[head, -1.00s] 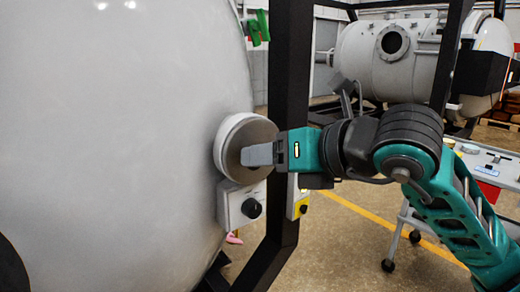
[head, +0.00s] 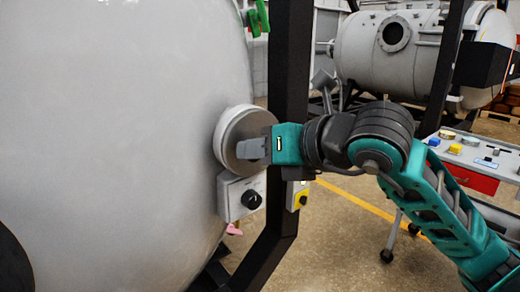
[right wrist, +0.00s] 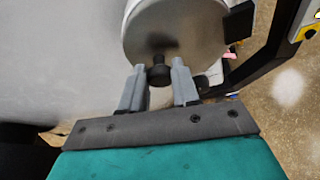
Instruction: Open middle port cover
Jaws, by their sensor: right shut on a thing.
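The middle port cover (head: 228,138) is a round grey disc with a pale rim on the side of the large white furnace body (head: 120,130). It sits on its port, and I see no clear gap. In the right wrist view the cover's face (right wrist: 180,30) fills the top middle, with a small dark knob (right wrist: 158,72) near its lower edge. My right gripper (head: 248,149) is in front of the cover, its grey fingers on either side of the knob and shut on it. The fingers hide part of the cover in the head view. My left gripper is not in view.
A control box with a black knob (head: 251,200) sits just below the cover. A black frame post (head: 290,80) stands close behind my right gripper. A green handle (head: 258,18) is above. A cart (head: 490,160) with small items stands at the right.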

